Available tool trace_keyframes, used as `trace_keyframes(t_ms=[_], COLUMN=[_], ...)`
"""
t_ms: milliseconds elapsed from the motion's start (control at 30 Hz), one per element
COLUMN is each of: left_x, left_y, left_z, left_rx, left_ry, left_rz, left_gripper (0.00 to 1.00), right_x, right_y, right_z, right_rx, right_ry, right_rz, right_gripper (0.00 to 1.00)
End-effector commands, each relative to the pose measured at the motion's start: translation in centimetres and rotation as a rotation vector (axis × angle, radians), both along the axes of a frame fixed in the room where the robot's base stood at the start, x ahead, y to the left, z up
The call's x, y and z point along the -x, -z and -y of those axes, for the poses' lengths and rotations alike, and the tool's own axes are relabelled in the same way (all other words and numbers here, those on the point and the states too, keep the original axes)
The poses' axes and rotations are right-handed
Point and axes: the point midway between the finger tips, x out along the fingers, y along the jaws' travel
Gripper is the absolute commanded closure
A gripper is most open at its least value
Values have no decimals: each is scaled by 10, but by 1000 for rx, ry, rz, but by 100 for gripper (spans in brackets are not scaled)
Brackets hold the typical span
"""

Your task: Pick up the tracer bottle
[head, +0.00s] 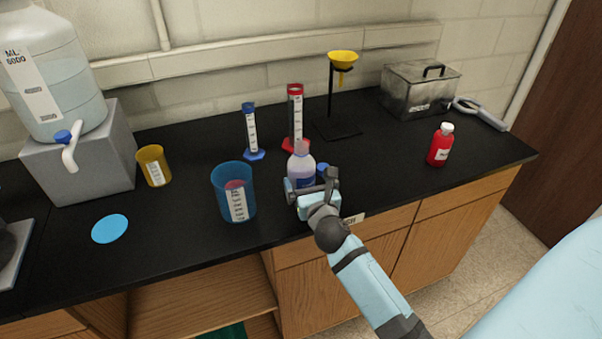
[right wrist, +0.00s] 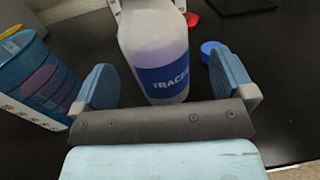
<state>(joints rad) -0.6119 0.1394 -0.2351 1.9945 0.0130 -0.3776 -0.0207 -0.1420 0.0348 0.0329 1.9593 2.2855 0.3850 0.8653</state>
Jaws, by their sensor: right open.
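The tracer bottle (head: 301,164) stands upright on the black counter, a translucent bottle with a blue label. In the right wrist view the bottle (right wrist: 155,45) shows the letters "TRACE" on its label. My right gripper (head: 316,187) is at the bottle's near side. In the right wrist view its two blue finger pads (right wrist: 165,82) are open, one on each side of the bottle's lower part, with gaps visible. The bottle's lower front is partly hidden by the gripper in the head view. My left gripper is not in view.
A blue beaker (head: 234,196) stands close left of the bottle. A blue cap (right wrist: 209,50) lies just right of it. Blue (head: 251,134) and red (head: 295,120) graduated cylinders stand behind. A red bottle (head: 439,148) is farther right, with clear counter between.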

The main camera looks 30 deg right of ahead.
Motion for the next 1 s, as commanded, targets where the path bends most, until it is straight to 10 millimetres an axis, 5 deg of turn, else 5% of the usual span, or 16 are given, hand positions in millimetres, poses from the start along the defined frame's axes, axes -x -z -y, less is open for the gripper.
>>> trace_keyframes(t_ms=[300,633,900,1000], left_x=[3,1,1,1], left_y=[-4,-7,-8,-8], left_z=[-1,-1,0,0], left_rx=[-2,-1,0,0], left_ry=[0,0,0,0], left_rz=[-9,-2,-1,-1], left_gripper=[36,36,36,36], right_x=[-43,-49,-49,-49], right_y=[-2,-1,-2,-2], right_z=[10,12,12,12], right_rx=[0,1,2,2], right_ry=[1,0,0,0], right_rz=[0,0,2,2], right_gripper=[0,0,59,59])
